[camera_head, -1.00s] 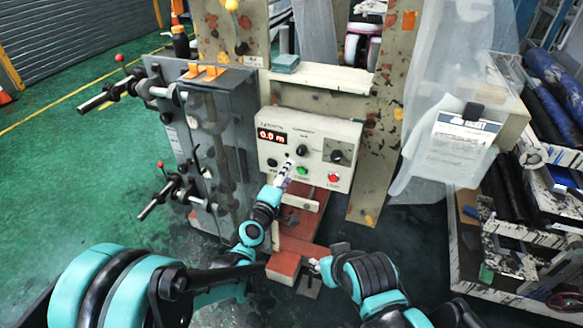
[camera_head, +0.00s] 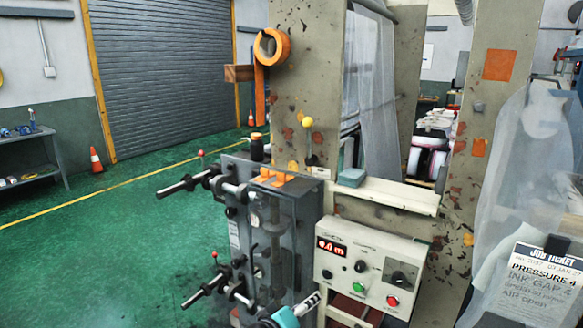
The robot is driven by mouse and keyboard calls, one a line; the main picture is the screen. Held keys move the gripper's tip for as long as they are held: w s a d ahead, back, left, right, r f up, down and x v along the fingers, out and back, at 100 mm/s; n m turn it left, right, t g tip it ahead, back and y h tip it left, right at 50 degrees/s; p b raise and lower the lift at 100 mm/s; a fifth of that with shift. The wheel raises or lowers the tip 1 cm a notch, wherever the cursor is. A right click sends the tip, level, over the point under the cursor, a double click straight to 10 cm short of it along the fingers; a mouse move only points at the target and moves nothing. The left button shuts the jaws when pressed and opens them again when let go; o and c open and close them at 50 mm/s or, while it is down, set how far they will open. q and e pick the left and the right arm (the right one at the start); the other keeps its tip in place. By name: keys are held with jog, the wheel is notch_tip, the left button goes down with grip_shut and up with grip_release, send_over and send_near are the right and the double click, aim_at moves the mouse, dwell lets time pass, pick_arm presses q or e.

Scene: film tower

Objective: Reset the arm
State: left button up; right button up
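My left gripper (camera_head: 309,302) shows at the bottom edge, a slim black-and-white shape beyond a teal wrist. It is just left of and below the control box (camera_head: 372,253), and appears apart from its buttons. I cannot tell if its fingers are open or shut. My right gripper is out of view. The cream control box has a red display (camera_head: 331,247) reading 0.0 m, a green button (camera_head: 358,287), a red button (camera_head: 392,301) and black knobs. Most of my arms are hidden below the picture.
A grey cabinet (camera_head: 300,212) with protruding crank handles (camera_head: 188,184) stands left of the box. A speckled post (camera_head: 300,80) carries an orange roll (camera_head: 272,47). A job ticket (camera_head: 545,280) hangs at right. Green floor (camera_head: 120,250) is clear at left.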

pick_arm(q)
jog(key=s+a+f+m+g+y, duration=0.2)
jog(key=s+a+f+y, duration=0.1)
jog(key=s+a, duration=0.7)
jog(key=s+a+f+m+g+y, duration=0.2)
jog(key=s+a+f+y, duration=0.1)
jog(key=s+a, duration=0.7)
jog(key=shift+a+f+y, duration=0.4)
jog(key=shift+a+y, duration=0.3)
jog(key=shift+o, duration=0.4)
